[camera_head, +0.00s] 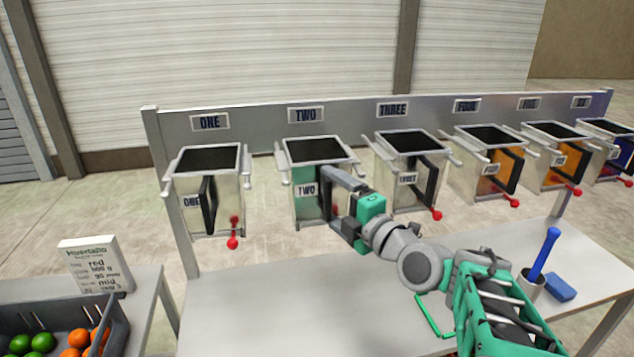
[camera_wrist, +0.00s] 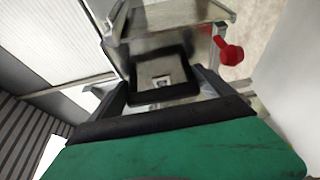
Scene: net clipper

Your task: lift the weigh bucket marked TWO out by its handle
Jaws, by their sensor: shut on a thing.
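The weigh bucket marked TWO (camera_head: 304,209) hangs in its place under the TWO sign (camera_head: 306,115), about level with its neighbours. It is a metal box with a dark open top. My gripper (camera_head: 331,190) is at its front, just right of its label, and is shut on its black handle. The head view hides most of that handle behind my gripper. In the wrist view the black handle (camera_wrist: 164,97) sits between my fingers, in front of the bucket's metal face (camera_wrist: 165,48).
Bucket ONE (camera_head: 220,211) stands to the left and bucket THREE (camera_head: 404,193) close to the right, with further buckets beyond. A red knob (camera_wrist: 229,53) sticks out beside the bucket in the wrist view. A blue brush (camera_head: 546,252), blue block (camera_head: 560,287) and fruit crate (camera_head: 118,325) are apart from it.

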